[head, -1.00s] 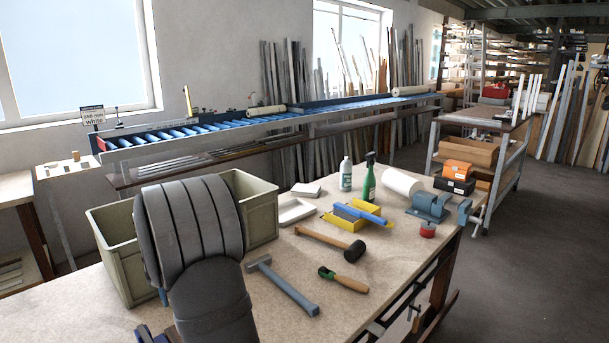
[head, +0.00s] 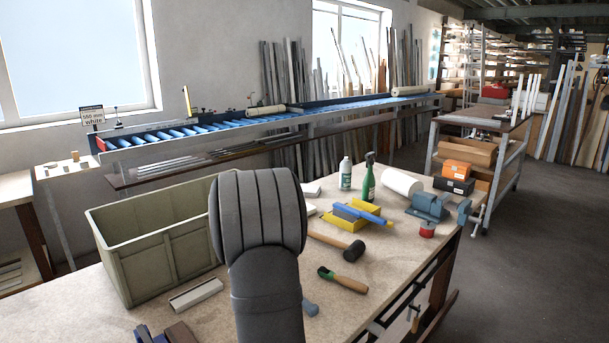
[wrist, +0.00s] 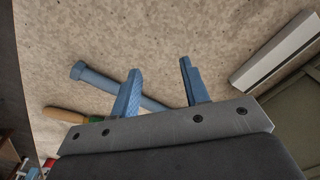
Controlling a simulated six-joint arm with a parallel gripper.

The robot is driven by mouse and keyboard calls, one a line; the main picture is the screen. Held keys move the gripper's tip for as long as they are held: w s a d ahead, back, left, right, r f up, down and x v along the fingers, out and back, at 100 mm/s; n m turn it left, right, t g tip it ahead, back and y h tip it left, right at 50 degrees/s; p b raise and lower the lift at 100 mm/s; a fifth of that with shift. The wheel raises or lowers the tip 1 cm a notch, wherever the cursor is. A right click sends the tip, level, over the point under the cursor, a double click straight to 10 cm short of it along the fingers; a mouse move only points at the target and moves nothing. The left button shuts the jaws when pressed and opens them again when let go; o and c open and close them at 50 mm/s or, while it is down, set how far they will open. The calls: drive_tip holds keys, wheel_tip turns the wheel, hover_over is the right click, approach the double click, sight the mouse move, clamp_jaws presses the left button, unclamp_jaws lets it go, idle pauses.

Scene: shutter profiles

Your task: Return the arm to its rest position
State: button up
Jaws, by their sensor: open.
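My gripper (wrist: 160,90) shows in the wrist view with its two blue fingers apart and nothing between their tips. It is above the workbench (wrist: 210,35). My gripper cannot be made out in the head view.
A green-grey crate (head: 155,250) stands left of my arm, with a white profile piece (head: 196,295) before it. A mallet (head: 340,245), a green-and-wood tool (head: 343,279), a spray bottle (head: 369,178) and a vise (head: 428,206) are to the right. The bench's front right is clear.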

drive_tip(key=s+d+f+m, duration=0.1)
drive_tip(key=s+d, duration=0.1)
drive_tip(key=d, duration=0.4)
drive_tip(key=shift+d+f, duration=0.2)
drive_tip(key=shift+d, duration=0.15)
drive_tip(key=a+r+n, duration=0.1)
drive_tip(key=a+n, duration=0.1)
drive_tip(key=a, duration=0.7)
drive_tip(key=s+a+r+n, duration=0.1)
drive_tip(key=a+r+n, duration=0.1)
drive_tip(key=a, duration=0.7)
drive_tip(key=shift+s+a, duration=0.2)
